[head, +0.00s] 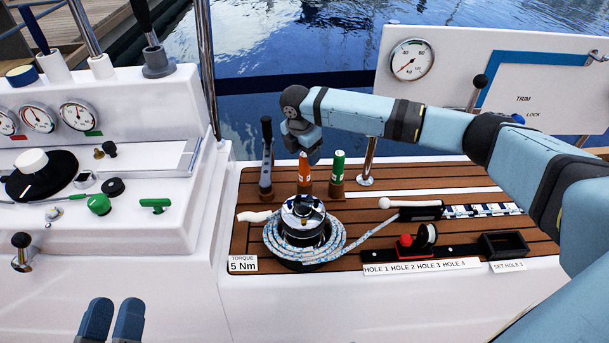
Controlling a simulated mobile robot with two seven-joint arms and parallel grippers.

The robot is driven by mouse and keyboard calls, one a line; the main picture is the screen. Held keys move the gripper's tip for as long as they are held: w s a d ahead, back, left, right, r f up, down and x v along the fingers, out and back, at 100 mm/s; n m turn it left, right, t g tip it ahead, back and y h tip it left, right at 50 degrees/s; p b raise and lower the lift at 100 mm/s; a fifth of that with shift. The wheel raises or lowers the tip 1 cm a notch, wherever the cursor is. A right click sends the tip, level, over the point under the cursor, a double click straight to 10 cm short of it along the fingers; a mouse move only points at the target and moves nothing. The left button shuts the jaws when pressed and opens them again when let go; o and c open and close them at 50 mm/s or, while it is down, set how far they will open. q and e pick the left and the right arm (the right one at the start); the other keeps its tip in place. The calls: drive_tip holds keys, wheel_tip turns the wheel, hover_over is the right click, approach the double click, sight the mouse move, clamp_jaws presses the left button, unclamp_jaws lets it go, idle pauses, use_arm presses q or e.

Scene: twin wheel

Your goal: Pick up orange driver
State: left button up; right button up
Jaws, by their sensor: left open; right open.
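The orange driver (304,176) stands upright on the wooden deck panel, behind the winch (303,215). My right gripper (302,150) is open, pointing down at the top of the orange driver. Its fingers overlap the driver's upper end in the head view. I cannot tell whether they touch it or straddle it. The lower part of the driver shows below the fingers. My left gripper (113,306) is open and empty at the bottom left, in front of the white console, far from the driver.
A green driver (338,170) stands just right of the orange one. A dark-handled lever (266,160) stands just left. The rope-wound winch is in front. A row of holes with a red knob (405,240) and a black tray (502,246) lie front right.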

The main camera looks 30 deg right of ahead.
drive_tip(key=f, duration=0.2)
drive_tip(key=f+b, duration=0.1)
drive_tip(key=shift+w+d+f, duration=0.15)
drive_tip(key=shift+d+f, duration=0.15)
drive_tip(key=shift+f, duration=0.1)
use_arm(q)
wheel_tip(320, 180, down, 3)
drive_tip(key=shift+w+d+r+g, duration=0.1)
drive_tip(key=shift+w+d+g, duration=0.05)
drive_tip(key=shift+g, duration=0.35)
use_arm(e)
clamp_jaws()
drive_tip(key=c, duration=1.2)
unclamp_jaws()
wheel_tip(320, 180, up, 8)
drive_tip(key=p, duration=0.3)
drive_tip(key=shift+f, duration=0.1)
use_arm(q)
drive_tip(key=shift+a+f+g+y+p, duration=0.45)
drive_tip(key=shift+a+f+y+p, duration=0.35)
drive_tip(key=shift+f+p, duration=0.15)
drive_tip(key=shift+a+f+g+y+p, duration=0.45)
drive_tip(key=shift+a+f+y+p, duration=0.2)
drive_tip(key=shift+f+y+p, duration=0.2)
use_arm(e)
drive_tip(key=shift+o, duration=0.2)
wheel_tip(320, 180, up, 12)
